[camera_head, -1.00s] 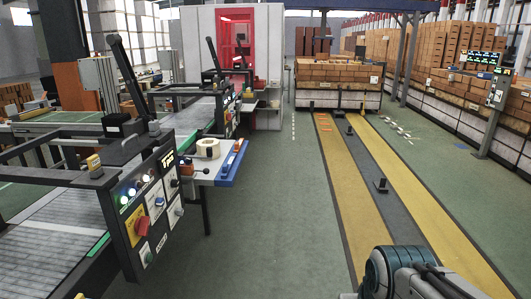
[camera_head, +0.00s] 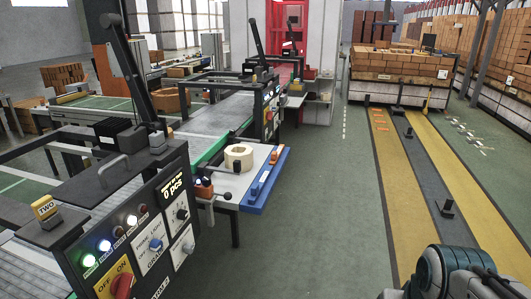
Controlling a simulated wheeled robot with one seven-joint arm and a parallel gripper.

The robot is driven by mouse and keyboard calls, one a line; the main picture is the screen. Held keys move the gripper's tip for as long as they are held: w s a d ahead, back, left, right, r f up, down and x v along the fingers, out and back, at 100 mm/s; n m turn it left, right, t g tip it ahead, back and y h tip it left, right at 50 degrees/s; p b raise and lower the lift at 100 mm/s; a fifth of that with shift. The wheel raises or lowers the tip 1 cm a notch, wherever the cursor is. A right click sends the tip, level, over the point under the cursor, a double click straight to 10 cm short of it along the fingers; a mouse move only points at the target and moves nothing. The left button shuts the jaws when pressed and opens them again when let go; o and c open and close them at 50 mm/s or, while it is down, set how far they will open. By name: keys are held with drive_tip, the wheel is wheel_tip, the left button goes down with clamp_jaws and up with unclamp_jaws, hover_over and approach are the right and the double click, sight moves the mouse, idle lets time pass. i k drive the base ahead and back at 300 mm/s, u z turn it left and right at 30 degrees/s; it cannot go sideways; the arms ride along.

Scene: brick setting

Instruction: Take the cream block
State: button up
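I cannot make out a cream block for certain. A cream, round, roll-like thing with a hole (camera_head: 239,156) lies on the small white side shelf (camera_head: 222,181) beside the conveyor. A small orange and dark thing (camera_head: 204,187) sits at the shelf's near left corner. Part of my own arm, grey and teal, shows at the bottom right. My gripper's fingers are not in view.
The conveyor's control panel (camera_head: 135,232) with lit buttons is close at the left. A blue bar (camera_head: 266,184) edges the shelf. Green floor (camera_head: 310,210) is free to the right. A crate of bricks (camera_head: 400,75) stands far back.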

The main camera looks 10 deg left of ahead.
sight(239, 158)
drive_tip(key=u, duration=0.9)
drive_tip(key=k, duration=1.3)
drive_tip(key=z, duration=0.6)
drive_tip(key=i, duration=1.45)
drive_tip(key=u, duration=0.65)
drive_tip(key=i, duration=0.45)
drive_tip(key=u, duration=0.45)
